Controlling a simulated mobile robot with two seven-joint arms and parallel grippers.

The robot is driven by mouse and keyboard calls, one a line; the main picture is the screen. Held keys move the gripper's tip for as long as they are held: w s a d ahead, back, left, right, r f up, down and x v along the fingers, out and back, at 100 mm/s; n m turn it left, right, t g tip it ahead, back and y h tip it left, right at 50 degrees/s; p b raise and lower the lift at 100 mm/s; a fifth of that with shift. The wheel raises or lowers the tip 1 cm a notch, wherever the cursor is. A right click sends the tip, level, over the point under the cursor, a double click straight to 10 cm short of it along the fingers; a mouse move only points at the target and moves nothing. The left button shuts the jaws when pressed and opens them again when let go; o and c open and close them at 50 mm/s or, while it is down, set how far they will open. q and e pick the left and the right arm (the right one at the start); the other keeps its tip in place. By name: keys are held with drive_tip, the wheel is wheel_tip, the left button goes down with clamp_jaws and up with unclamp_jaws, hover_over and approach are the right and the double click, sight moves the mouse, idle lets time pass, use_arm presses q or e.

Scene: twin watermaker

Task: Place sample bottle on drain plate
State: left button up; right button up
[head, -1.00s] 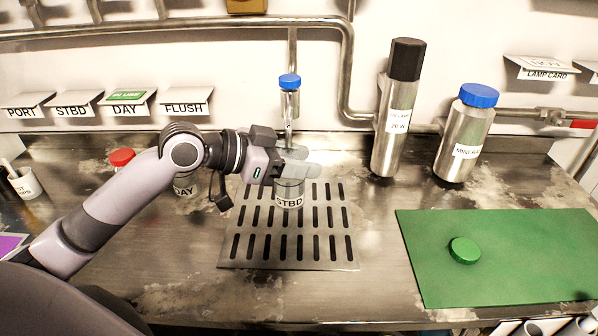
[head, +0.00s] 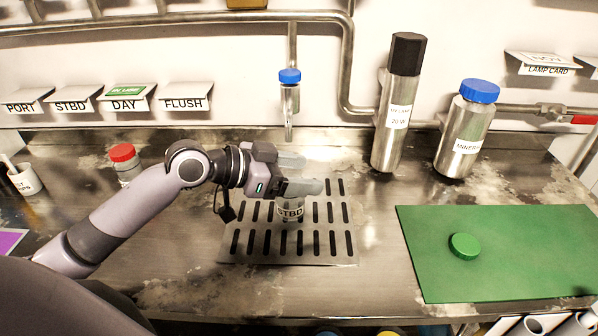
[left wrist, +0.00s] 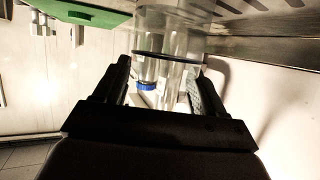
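The sample bottle (head: 290,211) is a clear container with a STBD label. It appears upright on the slotted drain plate (head: 237,249), near its middle. My left gripper (head: 300,176) is at the bottle's upper part, with its fingers spread and the near finger hiding the bottle's top. In the left wrist view, the clear bottle (left wrist: 172,25) shows between and beyond the two dark fingers (left wrist: 160,85), which stand wide apart. Whether a finger still touches it is hard to tell. My right gripper is not in view.
Two steel bottles, a dark-capped one (head: 394,125) and a blue-capped one (head: 464,140), stand to the right. A green mat (head: 520,250) holds a green cap (head: 464,246). A red-capped bottle (head: 124,160) is behind my arm.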

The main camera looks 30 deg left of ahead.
use_arm(q)
drive_tip(key=shift+r, duration=0.3)
drive_tip(key=b+v, duration=0.1)
drive_tip(key=v, duration=1.1)
drive_tip(key=shift+b, duration=0.4)
drive_tip(key=shift+f, duration=0.1)
